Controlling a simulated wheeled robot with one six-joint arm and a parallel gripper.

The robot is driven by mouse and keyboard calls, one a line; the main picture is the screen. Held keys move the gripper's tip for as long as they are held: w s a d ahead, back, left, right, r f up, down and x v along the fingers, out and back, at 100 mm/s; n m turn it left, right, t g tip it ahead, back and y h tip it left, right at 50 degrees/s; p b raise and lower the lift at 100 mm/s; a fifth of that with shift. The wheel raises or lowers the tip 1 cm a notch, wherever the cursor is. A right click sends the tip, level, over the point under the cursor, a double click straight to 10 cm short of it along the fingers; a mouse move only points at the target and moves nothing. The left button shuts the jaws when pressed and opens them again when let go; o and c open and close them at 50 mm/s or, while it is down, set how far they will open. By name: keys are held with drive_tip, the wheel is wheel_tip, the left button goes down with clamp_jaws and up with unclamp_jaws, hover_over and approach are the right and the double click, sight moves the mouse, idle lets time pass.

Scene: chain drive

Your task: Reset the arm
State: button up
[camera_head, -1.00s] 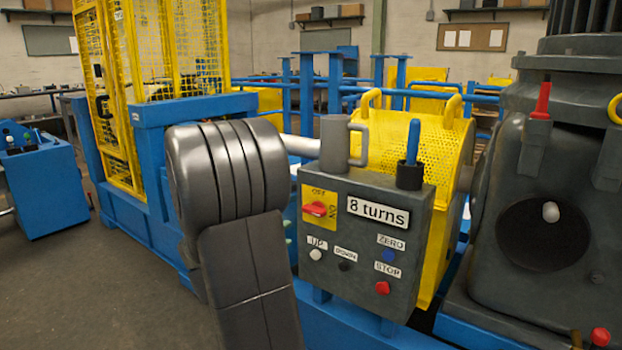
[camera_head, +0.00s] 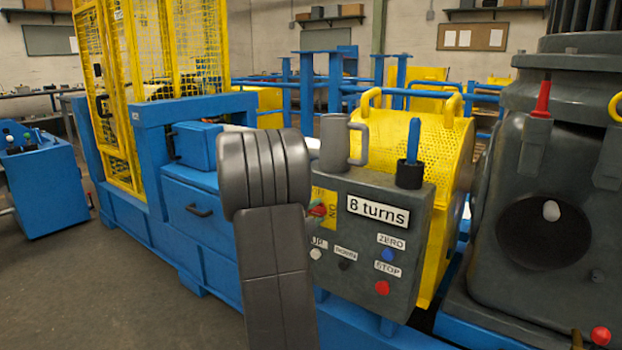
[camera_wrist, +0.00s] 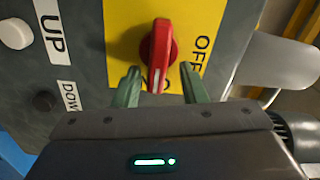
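In the wrist view my gripper (camera_wrist: 161,86) is open, with its two green fingertips apart on either side of the lower end of a red rotary switch (camera_wrist: 158,57). Gaps show between the switch and both fingertips. The switch sits on a yellow plate (camera_wrist: 195,18) marked OFF; a second label is partly hidden behind the switch and fingers. A white mark on the switch points toward my gripper.
The box carries an "8 turns" sign (camera_head: 378,211), a blue ZERO button (camera_head: 388,254) and a red STOP button (camera_head: 382,287). A grey mug-shaped part (camera_head: 335,145) and a blue-handled tool (camera_head: 412,150) stand on top. A dark machine (camera_head: 540,230) is at right. Open floor lies at left.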

drive_tip(key=shift+a+r+n+p, duration=0.1)
drive_tip(key=shift+r+n+p, duration=0.1)
drive_tip(key=shift+n+p, duration=0.9)
